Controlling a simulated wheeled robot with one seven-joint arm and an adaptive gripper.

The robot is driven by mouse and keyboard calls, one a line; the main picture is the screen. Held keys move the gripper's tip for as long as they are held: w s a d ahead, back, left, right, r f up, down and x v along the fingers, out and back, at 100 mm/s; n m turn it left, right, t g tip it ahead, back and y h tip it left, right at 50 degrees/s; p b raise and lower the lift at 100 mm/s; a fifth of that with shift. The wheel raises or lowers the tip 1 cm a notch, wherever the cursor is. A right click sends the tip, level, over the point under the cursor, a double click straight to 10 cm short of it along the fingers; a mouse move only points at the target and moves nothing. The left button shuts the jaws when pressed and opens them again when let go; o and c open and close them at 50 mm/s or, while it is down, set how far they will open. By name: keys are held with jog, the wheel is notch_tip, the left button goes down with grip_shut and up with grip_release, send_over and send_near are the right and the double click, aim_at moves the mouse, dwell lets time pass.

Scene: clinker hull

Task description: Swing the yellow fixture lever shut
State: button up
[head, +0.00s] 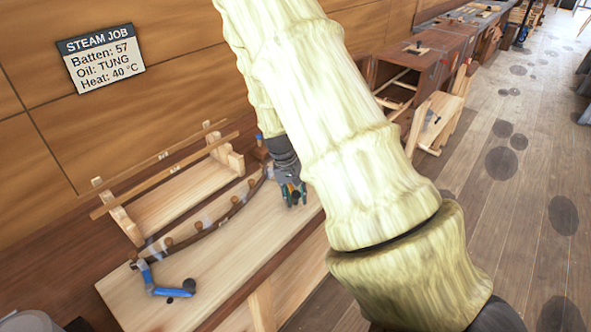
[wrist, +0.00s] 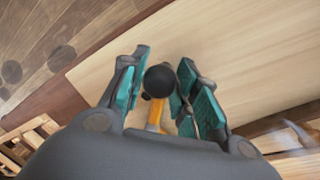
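The yellow fixture lever (wrist: 155,116) shows in the wrist view, with a black ball knob (wrist: 160,81) on its end. In the head view my gripper (head: 293,194) is low over the right part of the pale bench top (head: 215,268). There the yellow lever is hidden behind my gripper and arm. The lever's base is mostly hidden in the wrist view.
A blue lever (head: 168,291) is at the bench's left end. A curved dark batten (head: 203,230) runs along several wooden pegs. A wooden rack (head: 185,195) stands behind it. A "STEAM JOB" sign (head: 100,59) is on the wall. Open floor (head: 520,215) lies to the right.

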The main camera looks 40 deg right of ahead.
jog(key=o, duration=0.3)
jog(key=shift+w, duration=0.1)
jog(key=shift+o, duration=0.2)
notch_tip(320, 180, up, 12)
jog(key=w+a, duration=0.1)
jog(key=shift+w+a+f, duration=0.15)
jog(key=shift+a, duration=0.25)
dwell(0.4)
